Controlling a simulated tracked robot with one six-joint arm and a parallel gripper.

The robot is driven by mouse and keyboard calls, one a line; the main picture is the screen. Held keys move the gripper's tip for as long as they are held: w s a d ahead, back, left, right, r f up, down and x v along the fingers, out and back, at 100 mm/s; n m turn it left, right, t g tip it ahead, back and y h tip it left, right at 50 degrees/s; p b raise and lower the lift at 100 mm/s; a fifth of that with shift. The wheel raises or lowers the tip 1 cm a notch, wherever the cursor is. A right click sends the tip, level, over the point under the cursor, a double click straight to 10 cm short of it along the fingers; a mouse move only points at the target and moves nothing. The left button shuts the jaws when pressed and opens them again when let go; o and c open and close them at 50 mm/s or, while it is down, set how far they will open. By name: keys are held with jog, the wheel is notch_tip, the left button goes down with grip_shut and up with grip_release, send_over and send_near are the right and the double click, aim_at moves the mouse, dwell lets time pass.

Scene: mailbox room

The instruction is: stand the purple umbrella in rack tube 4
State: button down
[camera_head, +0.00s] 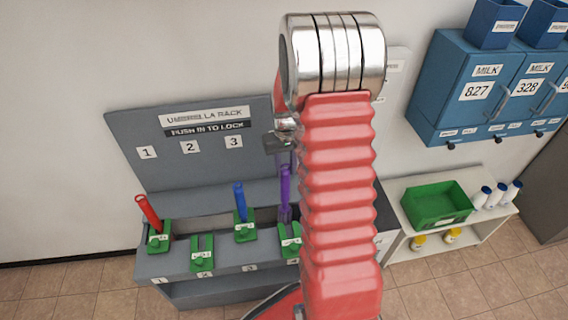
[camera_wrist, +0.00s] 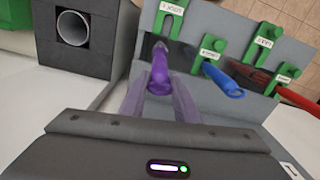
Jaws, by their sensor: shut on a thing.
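The purple umbrella (camera_head: 285,188) stands roughly upright at the fourth place of the grey umbrella rack (camera_head: 200,170). My gripper (camera_head: 284,150) is shut on its upper end from above. In the wrist view the purple handle (camera_wrist: 160,68) sits between my two fingers (camera_wrist: 160,95). The green clip (camera_head: 290,242) of the fourth place is just in front of the umbrella's lower visible part; this clip also shows in the wrist view (camera_wrist: 171,12). I cannot tell how deep the umbrella is in the tube. My arm hides the backboard's right part.
A red umbrella (camera_head: 149,213) leans in place 1 and a blue umbrella (camera_head: 240,200) stands in place 3. Place 2's green clip (camera_head: 202,255) has no umbrella. Right are a white shelf (camera_head: 397,210) with a green bin (camera_head: 436,206), and blue mailboxes (camera_head: 480,90).

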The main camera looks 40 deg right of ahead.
jog(key=shift+f, duration=1.25)
jog(key=c, duration=1.3)
grip_release()
jog(key=shift+r, duration=0.1)
notch_tip(320, 180, up, 14)
jog(key=shift+f, duration=0.2)
